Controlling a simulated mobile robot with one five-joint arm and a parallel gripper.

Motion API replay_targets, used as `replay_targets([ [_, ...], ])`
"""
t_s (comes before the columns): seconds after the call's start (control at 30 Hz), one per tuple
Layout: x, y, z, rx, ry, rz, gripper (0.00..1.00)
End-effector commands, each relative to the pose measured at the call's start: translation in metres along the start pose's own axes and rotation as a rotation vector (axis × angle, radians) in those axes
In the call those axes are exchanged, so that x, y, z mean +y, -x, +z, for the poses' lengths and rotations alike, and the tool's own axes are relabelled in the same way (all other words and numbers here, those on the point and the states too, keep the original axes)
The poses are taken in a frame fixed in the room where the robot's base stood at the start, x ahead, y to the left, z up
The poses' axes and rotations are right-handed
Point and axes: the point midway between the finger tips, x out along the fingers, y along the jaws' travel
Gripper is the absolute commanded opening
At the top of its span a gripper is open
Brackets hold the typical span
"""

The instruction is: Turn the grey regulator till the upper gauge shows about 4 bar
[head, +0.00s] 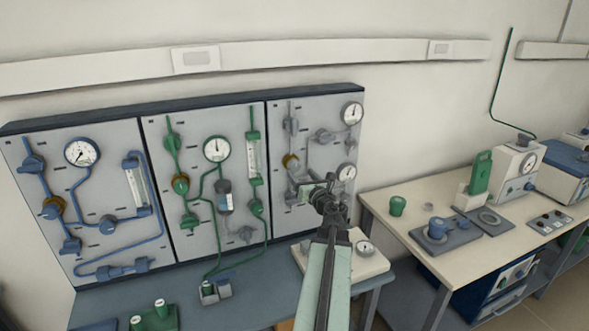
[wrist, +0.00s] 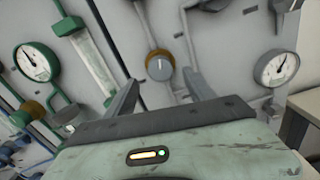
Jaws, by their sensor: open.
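The grey regulator (head: 290,160), with a brass-coloured collar, is on the right-hand panel. In the wrist view its round grey knob (wrist: 160,66) faces me, with a pale mark on it. My gripper (head: 325,180) is in front of this panel; in the wrist view its fingers (wrist: 160,93) are spread, with the knob showing in the gap between them. I cannot tell whether they touch it. The upper gauge (head: 352,113) is at the panel's top right; its needle points roughly upward, but the scale is too small to read. It does not clearly show in the wrist view.
A lower gauge (head: 346,172) is below the upper one. Grey valves (head: 325,136) and pipes surround the regulator. A green-piped panel (head: 200,130) is to the left. A bench (head: 375,285) runs below, with a pale box (head: 370,262) on it near my arm.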

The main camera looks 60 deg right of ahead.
Motion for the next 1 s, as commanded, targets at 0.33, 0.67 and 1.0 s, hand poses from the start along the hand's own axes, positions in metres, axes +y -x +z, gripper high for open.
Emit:
replay_targets([
  [0.33, 0.0, -0.061, 0.0, -0.001, -0.003, 0.001, 0.63],
  [0.67, 0.0, -0.061, 0.0, -0.001, -0.003, -0.001, 0.41],
  [1.0, 0.0, -0.061, 0.0, -0.001, -0.091, -0.001, 0.01],
])
